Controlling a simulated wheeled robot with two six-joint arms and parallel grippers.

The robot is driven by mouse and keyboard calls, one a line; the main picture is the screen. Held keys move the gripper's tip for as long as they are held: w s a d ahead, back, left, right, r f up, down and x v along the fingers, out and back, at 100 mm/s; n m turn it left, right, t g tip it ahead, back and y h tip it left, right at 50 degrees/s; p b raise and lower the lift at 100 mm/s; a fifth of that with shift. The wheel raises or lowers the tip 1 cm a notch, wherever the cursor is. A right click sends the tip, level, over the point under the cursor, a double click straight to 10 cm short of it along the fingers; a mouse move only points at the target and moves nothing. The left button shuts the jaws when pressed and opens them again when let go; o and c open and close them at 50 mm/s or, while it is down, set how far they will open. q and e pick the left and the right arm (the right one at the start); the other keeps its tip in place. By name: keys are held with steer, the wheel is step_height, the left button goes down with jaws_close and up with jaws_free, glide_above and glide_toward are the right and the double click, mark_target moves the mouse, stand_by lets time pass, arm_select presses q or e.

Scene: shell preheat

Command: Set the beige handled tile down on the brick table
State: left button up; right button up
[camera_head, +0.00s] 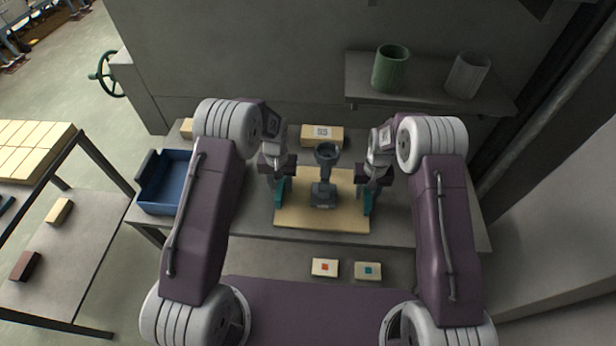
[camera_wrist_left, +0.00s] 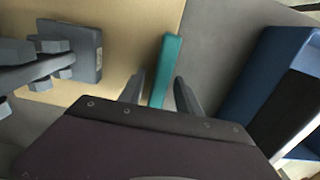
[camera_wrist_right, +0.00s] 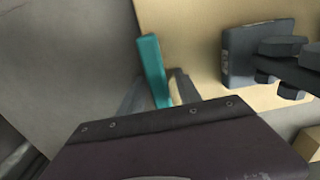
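The beige handled tile (camera_head: 290,219) lies flat on the grey table in front of me, with a teal upright handle at each side. My left gripper (camera_head: 280,186) is at the left handle; in the left wrist view that teal handle (camera_wrist_left: 169,62) stands between its spread fingers, with gaps showing. My right gripper (camera_head: 369,193) is at the right handle; in the right wrist view that handle (camera_wrist_right: 153,65) likewise stands between spread fingers. A dark grey fixture (camera_head: 323,196) with a square block and cup-like top stands over the tile's middle.
A side rack at the left carries beige bricks (camera_head: 33,147), and its lower surface (camera_head: 75,250) holds two loose bricks. A blue bin (camera_head: 163,199) sits left of the tile. A wall shelf (camera_head: 430,92) holds two cups. Two marked blocks (camera_head: 325,267) lie nearer me.

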arm_select(q)
steer(key=shift+s+r, duration=0.15)
arm_select(e)
steer(key=shift+s+r, duration=0.15)
steer(key=shift+r, duration=0.4)
arm_select(q)
step_height(320, 180, up, 12)
arm_select(e)
step_height(320, 180, up, 11)
stand_by(0.5)
